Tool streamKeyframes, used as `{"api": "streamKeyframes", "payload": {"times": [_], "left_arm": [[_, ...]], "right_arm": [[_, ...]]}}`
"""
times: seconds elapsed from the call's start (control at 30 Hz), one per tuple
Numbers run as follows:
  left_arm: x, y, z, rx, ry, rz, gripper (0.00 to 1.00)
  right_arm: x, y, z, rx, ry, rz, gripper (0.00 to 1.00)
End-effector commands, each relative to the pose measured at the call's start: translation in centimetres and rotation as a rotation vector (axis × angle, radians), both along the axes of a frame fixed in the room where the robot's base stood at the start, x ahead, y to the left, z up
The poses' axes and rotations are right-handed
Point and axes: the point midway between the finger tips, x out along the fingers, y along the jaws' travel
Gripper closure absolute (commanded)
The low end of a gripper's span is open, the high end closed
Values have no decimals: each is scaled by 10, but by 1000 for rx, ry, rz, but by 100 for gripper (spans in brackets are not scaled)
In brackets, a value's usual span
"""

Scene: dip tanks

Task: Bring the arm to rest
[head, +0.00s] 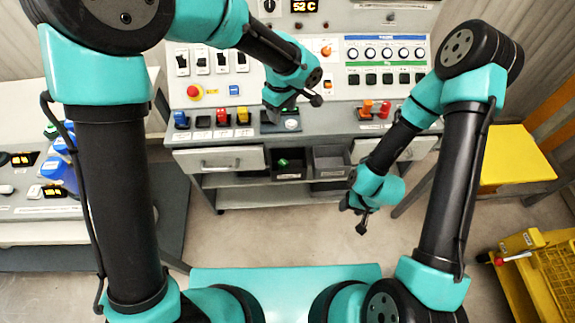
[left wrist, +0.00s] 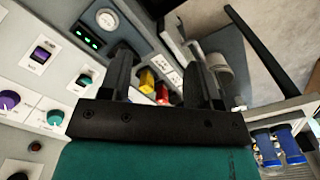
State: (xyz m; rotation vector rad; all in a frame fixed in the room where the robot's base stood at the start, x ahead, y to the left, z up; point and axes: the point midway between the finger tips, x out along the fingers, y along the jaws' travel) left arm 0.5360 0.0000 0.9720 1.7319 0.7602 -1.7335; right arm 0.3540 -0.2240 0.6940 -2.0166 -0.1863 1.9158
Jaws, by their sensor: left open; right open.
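My left arm comes in from the left in the head view and reaches over the control console (head: 300,142). My left gripper (head: 283,112) is just above or in front of its sloped lower panel, near a dark inset plate with a green light. In the left wrist view the two fingers of my left gripper (left wrist: 165,80) stand apart with nothing held between them. A yellow switch (left wrist: 146,78) and a red switch (left wrist: 162,93) show in the gap beyond them. My right gripper (head: 357,212) hangs open and empty over the floor in front of the console.
A console drawer (head: 220,160) and open shelf bins (head: 328,160) lie below the panel. A side bench (head: 30,205) with blue-capped items stands left. A yellow stool (head: 512,158) and yellow crate (head: 545,275) stand right. The floor (head: 270,232) in the middle is clear.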

Motion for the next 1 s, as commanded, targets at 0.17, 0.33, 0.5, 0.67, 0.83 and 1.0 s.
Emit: {"api": "streamKeyframes", "payload": {"times": [0.17,0.33,0.5,0.67,0.83,1.0], "left_arm": [[0,0,0,0,0,0,43],[0,0,-1,-1,1,-1,43],[-2,11,-20,-26,20,-36,43],[-11,39,-67,-100,54,-134,43],[-32,77,-128,-209,58,-259,43],[-61,116,-179,-296,21,-368,43]], "right_arm": [[0,0,0,0,0,0,47],[0,0,0,0,0,0,47],[0,0,0,0,0,0,47],[0,0,0,0,0,0,47],[0,0,0,0,0,0,47],[0,0,0,0,0,0,47]]}}
